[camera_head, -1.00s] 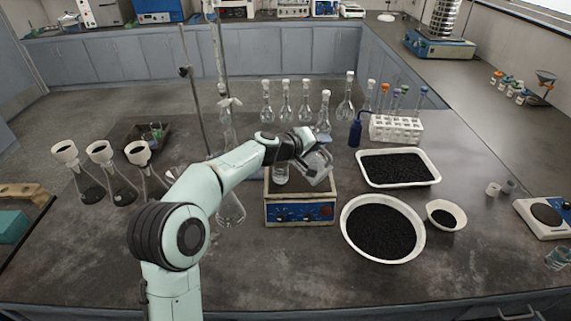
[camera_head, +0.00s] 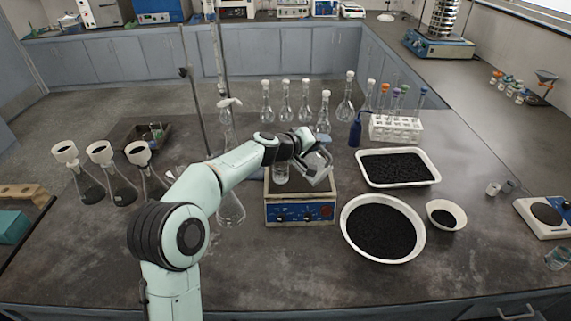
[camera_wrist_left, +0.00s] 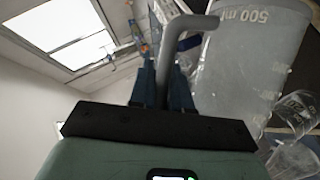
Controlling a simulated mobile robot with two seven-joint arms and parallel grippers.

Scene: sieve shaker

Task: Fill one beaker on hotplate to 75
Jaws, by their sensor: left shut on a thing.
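The hotplate (camera_head: 300,210) stands mid-bench, with a dark top and a blue front panel. A clear glass beaker (camera_head: 280,174) stands on its left part; its fill level is too small to read. My left gripper (camera_head: 318,181) is over the right part of the hotplate. In the left wrist view the gripper (camera_wrist_left: 165,85) is shut on the grey handle of a translucent jug (camera_wrist_left: 255,55) marked 500 ml. The jug (camera_head: 318,160) looks tilted in the head view, close to the beaker and partly hidden by the gripper. My right gripper is not in view.
White trays and bowls of black grains (camera_head: 382,228) stand right of the hotplate. Stoppered flasks (camera_head: 286,103) and a test-tube rack (camera_head: 396,129) stand behind. A clear flask (camera_head: 231,208) is left of the hotplate. The front bench is clear.

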